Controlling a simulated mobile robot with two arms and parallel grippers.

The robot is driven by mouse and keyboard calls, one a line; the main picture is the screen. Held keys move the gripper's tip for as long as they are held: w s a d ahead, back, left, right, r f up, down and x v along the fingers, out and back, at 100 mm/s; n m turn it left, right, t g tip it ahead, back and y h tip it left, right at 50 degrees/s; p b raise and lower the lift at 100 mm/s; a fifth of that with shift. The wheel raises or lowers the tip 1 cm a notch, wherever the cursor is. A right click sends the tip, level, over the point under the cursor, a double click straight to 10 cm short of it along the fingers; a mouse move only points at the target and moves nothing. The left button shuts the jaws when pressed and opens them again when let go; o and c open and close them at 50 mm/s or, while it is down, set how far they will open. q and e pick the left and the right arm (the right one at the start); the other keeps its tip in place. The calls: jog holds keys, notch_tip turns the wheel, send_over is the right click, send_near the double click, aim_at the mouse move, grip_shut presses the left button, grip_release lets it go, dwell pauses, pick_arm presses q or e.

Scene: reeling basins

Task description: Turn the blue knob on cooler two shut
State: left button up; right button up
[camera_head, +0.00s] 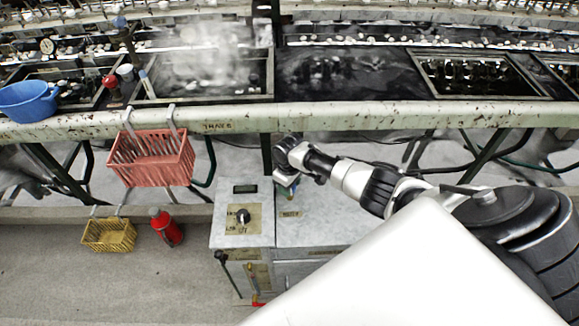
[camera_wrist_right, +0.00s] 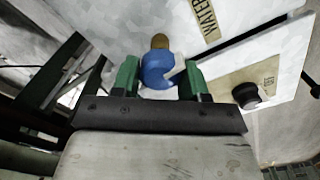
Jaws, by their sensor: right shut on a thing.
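The blue knob (camera_wrist_right: 155,68) is in the right wrist view, on a brass stem beside a WATER label (camera_wrist_right: 205,18) on a pale grey cabinet. My right gripper (camera_wrist_right: 158,80) has its green fingers on either side of the knob and is shut on it. In the head view my right gripper (camera_head: 287,180) reaches down over the cabinet top (camera_head: 325,225) near its back left; the knob is mostly hidden there. A black dial (camera_head: 243,216) on a tan plate sits left of it. No cooler number is readable. My left gripper is out of view.
A rusty pale beam (camera_head: 350,117) runs above the cabinet, in front of steaming basins (camera_head: 205,72). A red basket (camera_head: 150,160) hangs from it. A yellow basket (camera_head: 108,236) and a red bottle-shaped object (camera_head: 166,228) stand left. A blue bowl (camera_head: 28,101) sits far left.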

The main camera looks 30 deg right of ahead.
jog(key=shift+r+m, duration=0.1)
jog(key=shift+m, duration=0.5)
jog(key=shift+p, duration=0.35)
jog(key=o, duration=0.9)
jog(key=shift+o, duration=0.2)
notch_tip(320, 180, up, 11)
jog(key=p, duration=0.1)
